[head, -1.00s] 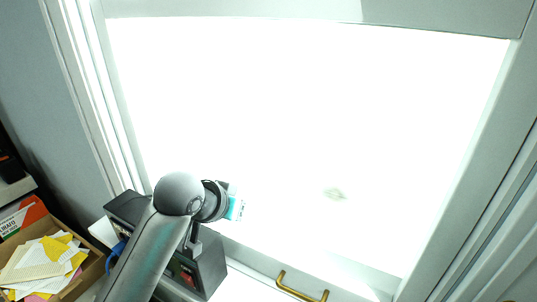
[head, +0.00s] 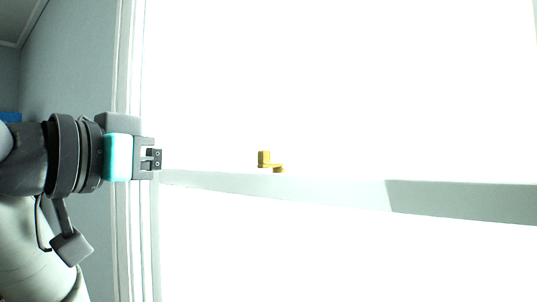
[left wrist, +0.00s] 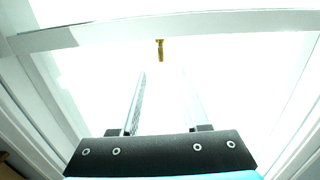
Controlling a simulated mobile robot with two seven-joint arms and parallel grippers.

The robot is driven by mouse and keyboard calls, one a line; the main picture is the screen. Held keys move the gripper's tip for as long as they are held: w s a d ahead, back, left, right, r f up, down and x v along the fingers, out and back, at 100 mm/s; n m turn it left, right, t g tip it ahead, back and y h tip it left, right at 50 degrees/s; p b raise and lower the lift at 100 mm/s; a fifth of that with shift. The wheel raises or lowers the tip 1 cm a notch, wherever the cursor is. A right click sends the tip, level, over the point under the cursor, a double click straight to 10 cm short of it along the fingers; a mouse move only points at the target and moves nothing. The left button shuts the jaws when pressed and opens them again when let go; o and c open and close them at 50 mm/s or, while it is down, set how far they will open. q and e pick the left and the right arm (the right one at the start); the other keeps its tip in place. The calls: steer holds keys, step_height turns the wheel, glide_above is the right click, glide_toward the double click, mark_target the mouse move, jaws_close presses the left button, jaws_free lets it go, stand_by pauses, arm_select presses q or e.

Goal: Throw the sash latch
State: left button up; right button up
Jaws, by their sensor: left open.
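The sash latch (head: 265,160) is a small gold piece on top of the white meeting rail (head: 290,187) of the window, near the middle of the head view. In the left wrist view the latch (left wrist: 160,48) shows at the top centre, on the rail and ahead of my fingers. My left gripper (head: 157,159) is at the left in the head view, left of the latch and at about its height, clear of it. Its two fingers (left wrist: 163,92) are spread apart with nothing between them. My right gripper is not in view.
The window panes above and below the rail are washed out white. The white window frame (head: 130,60) stands at the left, close to my left gripper, with a grey wall (head: 75,60) beyond it. The space between gripper and latch looks clear.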

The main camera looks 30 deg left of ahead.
mark_target(259, 152)
arm_select(q)
steer(key=w+p, duration=0.3)
steer(key=w, duration=0.1)
steer(key=w+p, duration=0.2)
steer(key=w, duration=0.3)
steer(key=w+d+r+p, duration=0.1)
steer(key=w+p, duration=0.2)
steer(key=w, duration=0.1)
steer(key=shift+w+p, duration=0.25)
steer(key=shift+p, duration=0.05)
stand_by(0.3)
steer(key=shift+r, duration=0.1)
jaws_close()
stand_by(0.3)
